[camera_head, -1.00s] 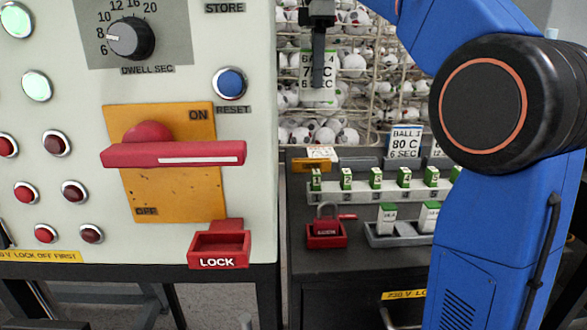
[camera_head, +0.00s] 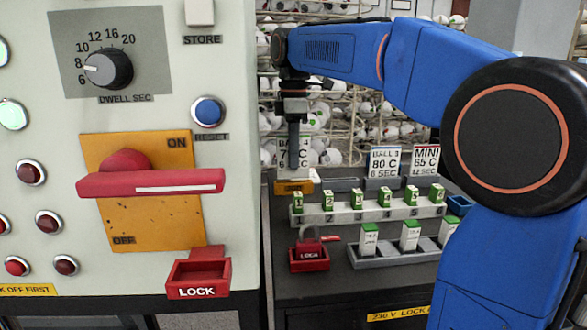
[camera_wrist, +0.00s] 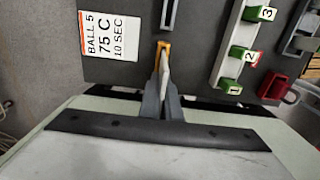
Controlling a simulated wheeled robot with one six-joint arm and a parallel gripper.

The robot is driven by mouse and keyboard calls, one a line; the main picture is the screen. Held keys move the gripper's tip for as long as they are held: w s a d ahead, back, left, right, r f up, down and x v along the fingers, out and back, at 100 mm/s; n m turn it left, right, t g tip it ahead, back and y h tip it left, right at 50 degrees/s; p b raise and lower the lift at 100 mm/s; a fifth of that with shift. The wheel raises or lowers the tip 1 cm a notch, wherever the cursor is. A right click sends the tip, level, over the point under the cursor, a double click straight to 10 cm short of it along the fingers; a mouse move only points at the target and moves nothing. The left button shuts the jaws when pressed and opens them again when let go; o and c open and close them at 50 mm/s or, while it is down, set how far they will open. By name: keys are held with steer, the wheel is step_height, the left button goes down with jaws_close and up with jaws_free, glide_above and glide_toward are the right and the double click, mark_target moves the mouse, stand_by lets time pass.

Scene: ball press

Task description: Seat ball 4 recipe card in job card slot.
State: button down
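My gripper (camera_head: 294,140) points down behind the press panel's right edge. It is shut on a white recipe card with a green top band (camera_head: 305,150), partly hidden by the fingers; its ball number cannot be read. The card is upright, its lower edge at or just above the orange job card slot (camera_head: 293,187). In the wrist view the card (camera_wrist: 164,64) shows nearly edge-on between the fingers (camera_wrist: 163,85), lined up with the orange slot (camera_wrist: 162,45). I cannot tell whether its edge is inside.
A BALL 5 card (camera_wrist: 110,36) lies beside the slot in the wrist view. BALL 3 (camera_head: 384,162) and MINI (camera_head: 425,160) cards stand in holders to the right. In front are a numbered rack (camera_head: 370,214), a red padlock (camera_head: 309,250) and a grey tray (camera_head: 375,262).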

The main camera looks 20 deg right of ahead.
steer(key=shift+f, duration=1.7)
steer(key=shift+f, duration=0.1)
steer(key=c, duration=2)
jaws_free()
step_height(320, 180, up, 12)
steer(key=shift+r, duration=0.15)
